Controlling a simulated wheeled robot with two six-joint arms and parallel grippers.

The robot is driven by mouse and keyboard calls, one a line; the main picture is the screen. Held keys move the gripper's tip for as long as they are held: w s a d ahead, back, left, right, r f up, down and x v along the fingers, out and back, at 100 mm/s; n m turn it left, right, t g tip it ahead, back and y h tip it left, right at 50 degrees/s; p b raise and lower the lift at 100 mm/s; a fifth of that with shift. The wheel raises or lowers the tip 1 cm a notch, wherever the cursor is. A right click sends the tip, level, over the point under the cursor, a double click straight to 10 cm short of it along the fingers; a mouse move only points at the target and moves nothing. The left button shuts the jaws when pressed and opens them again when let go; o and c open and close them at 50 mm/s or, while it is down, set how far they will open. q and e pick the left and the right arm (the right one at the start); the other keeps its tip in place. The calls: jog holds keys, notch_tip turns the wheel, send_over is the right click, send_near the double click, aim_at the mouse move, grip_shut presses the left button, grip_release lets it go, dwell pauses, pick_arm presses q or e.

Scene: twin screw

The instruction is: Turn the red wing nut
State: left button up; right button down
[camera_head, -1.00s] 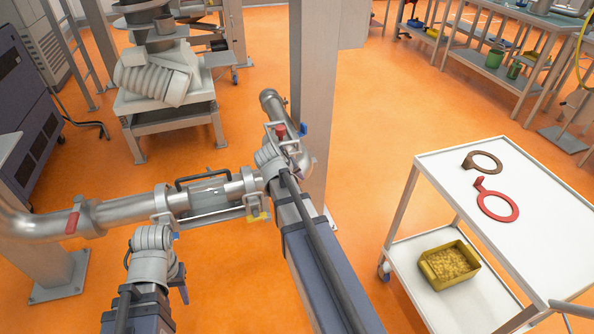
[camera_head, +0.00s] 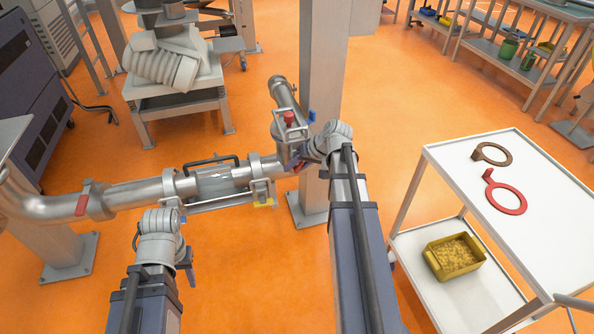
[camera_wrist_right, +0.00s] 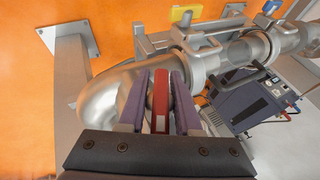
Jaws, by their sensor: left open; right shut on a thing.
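The red wing nut (camera_wrist_right: 160,100) sits on a clamp by the bent end of a steel pipe. In the wrist view it stands between the two purple fingers of my right gripper (camera_wrist_right: 160,108), which is shut on it. In the head view my right gripper (camera_head: 301,163) reaches leftward to the pipe joint, and only a bit of red shows there. My left gripper (camera_head: 188,265) is open and empty, pointing down in front of the pipe, apart from it; its fingers are partly hidden.
Another red handle (camera_head: 82,206) is on the left pipe clamp, and a red knob (camera_head: 289,118) is above the joint. A grey post (camera_head: 325,90) stands behind. A white cart (camera_head: 550,230) with a red ring (camera_head: 507,198) and a yellow bin (camera_head: 454,258) is at right.

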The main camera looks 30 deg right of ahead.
jog(key=y+b, duration=0.2)
jog(key=shift+a+f+m+t+y, duration=0.1)
jog(key=shift+a+m+t+y, duration=0.2)
jog(key=shift+t, duration=0.1)
jog(key=shift+a+r+y+b, duration=0.1)
jog(key=shift+r+y+b, duration=0.25)
jog(key=shift+y+b, duration=0.35)
jog(key=c, duration=0.8)
grip_release()
jog(key=shift+c, duration=0.2)
jog(key=p+v, duration=0.4)
jog(key=v, duration=0.4)
jog(key=shift+a+f, duration=0.1)
